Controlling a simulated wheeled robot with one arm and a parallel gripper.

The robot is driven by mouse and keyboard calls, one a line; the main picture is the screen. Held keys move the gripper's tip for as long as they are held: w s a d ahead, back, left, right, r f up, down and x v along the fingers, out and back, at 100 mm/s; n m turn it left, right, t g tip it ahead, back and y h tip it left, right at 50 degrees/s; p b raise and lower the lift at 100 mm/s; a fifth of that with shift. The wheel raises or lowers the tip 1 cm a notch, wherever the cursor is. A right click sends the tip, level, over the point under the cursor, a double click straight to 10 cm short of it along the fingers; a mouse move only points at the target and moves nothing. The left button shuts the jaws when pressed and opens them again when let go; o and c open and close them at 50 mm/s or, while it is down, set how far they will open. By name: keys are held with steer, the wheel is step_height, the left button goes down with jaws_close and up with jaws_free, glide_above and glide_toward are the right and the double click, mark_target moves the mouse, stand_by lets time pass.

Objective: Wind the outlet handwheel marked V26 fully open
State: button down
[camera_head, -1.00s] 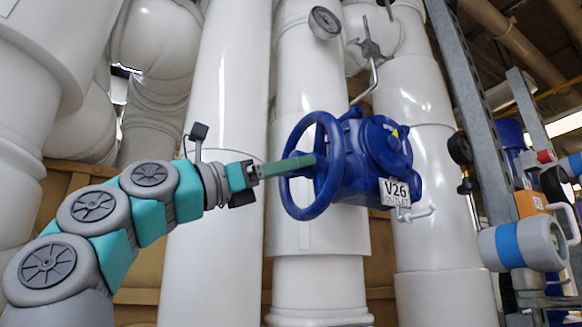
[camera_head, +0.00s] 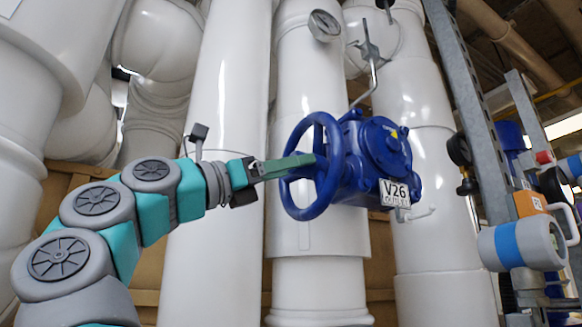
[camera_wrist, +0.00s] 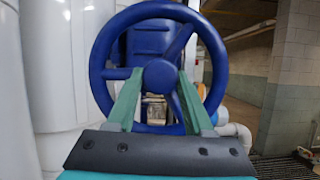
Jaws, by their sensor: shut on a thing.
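The blue handwheel (camera_head: 308,212) stands on the left side of a blue valve body (camera_head: 365,165). A white tag (camera_head: 394,193) reading V26 OUTLET hangs below the body. My gripper (camera_head: 313,160) reaches in from the left with its green fingers at the wheel's middle. In the wrist view the wheel (camera_wrist: 98,70) faces me, with its hub and spokes in sight. The two green fingers of my gripper (camera_wrist: 160,76) lie on either side of the hub, shut on the wheel there. The exact contact at the fingertips is hard to make out.
White pipes (camera_head: 215,120) stand behind the arm and valve. A grey steel upright (camera_head: 470,110) and a white and blue fitting (camera_head: 520,245) stand to the right. A gauge (camera_head: 324,24) sits above the wheel.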

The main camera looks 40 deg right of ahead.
steer(key=shift+s+n+t, duration=0.1)
steer(key=shift+n+t, duration=0.7)
steer(key=shift+n, duration=0.3)
